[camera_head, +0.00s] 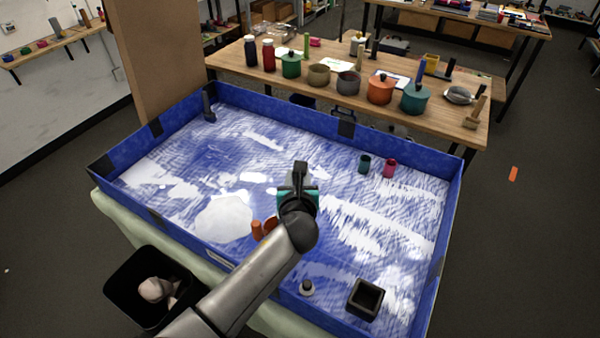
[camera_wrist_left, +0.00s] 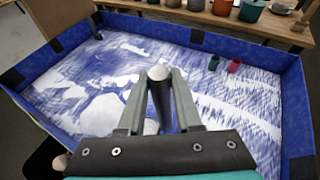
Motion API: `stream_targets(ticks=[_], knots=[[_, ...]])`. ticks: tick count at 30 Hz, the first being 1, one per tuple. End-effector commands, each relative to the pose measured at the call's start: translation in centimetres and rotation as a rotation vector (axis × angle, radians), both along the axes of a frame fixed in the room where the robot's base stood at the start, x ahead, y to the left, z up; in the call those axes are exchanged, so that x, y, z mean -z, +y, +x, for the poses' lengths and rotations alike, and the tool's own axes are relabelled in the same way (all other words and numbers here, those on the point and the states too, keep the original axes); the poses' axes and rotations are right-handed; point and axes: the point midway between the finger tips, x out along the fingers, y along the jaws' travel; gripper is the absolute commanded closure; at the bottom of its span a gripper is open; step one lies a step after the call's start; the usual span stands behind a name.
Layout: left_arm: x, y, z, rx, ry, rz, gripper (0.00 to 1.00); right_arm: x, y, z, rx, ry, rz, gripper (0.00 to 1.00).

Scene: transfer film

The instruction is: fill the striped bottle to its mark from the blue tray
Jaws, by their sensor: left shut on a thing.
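The blue tray (camera_head: 122,160) has tall blue walls and a floor streaked blue and white, with a white pile (camera_head: 222,220). My left gripper (camera_head: 300,182) is over the middle of the tray. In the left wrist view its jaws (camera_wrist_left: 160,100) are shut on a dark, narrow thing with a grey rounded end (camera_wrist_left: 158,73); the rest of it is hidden. An orange piece (camera_head: 257,230) shows beside my left arm, partly covered. I cannot make out a striped bottle or its mark. My right gripper is out of view.
In the tray are a teal cup (camera_head: 364,164), a pink cup (camera_head: 389,168), a square black container (camera_head: 366,299), a small dark-topped object (camera_head: 307,288) and a dark upright object (camera_head: 208,104). A black bin (camera_head: 125,290) stands outside. A bench (camera_head: 335,97) with pots and bottles is behind.

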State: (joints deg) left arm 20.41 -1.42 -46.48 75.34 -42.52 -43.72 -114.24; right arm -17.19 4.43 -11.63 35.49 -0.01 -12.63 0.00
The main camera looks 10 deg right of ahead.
Motion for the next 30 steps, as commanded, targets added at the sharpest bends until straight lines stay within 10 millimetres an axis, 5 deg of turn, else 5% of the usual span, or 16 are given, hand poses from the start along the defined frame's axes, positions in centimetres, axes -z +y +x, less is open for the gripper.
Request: stream_targets(ticks=[30], knots=[[-1.0, 5.0, -0.8, -0.001, -0.057, -0.342, 1.00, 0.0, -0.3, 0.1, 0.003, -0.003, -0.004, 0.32]])
